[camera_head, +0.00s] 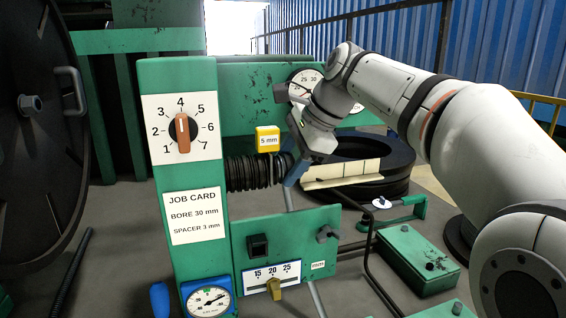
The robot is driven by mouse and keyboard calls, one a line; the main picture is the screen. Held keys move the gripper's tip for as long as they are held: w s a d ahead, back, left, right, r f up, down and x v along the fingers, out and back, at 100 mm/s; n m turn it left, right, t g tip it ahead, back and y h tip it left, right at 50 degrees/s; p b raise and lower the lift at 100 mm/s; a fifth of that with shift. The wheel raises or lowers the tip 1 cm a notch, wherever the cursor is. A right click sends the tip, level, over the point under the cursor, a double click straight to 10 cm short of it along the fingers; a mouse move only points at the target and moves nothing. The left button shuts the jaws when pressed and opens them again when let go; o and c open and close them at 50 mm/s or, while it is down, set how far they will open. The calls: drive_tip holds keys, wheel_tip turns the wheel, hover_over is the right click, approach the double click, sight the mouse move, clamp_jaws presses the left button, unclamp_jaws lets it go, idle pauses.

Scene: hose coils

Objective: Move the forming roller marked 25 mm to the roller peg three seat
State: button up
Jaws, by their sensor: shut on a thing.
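My gripper (290,170) reaches down from the right, just right of a black ribbed coil (250,173). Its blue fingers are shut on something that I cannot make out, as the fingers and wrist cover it. I cannot pick out a forming roller marked 25 mm, and I cannot tell whether it is the held thing. No seat marked three is readable.
A yellow block (268,140) marked 5 mm sits close left of my gripper. A green post (188,82) with a dial (182,131) and job card (195,216) stands left.

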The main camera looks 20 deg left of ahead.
drive_tip(key=shift+f, duration=0.1)
clamp_jaws()
drive_tip(key=shift+w+d, duration=0.2)
drive_tip(key=shift+d, duration=0.1)
idle(0.5)
drive_tip(key=shift+w+d, duration=0.1)
drive_tip(key=shift+d, duration=0.05)
drive_tip(key=w+d+p, duration=0.3)
drive_tip(key=w+d, duration=0.2)
drive_tip(key=d, duration=0.3)
drive_tip(key=shift+d, duration=0.15)
idle(1.5)
idle(0.4)
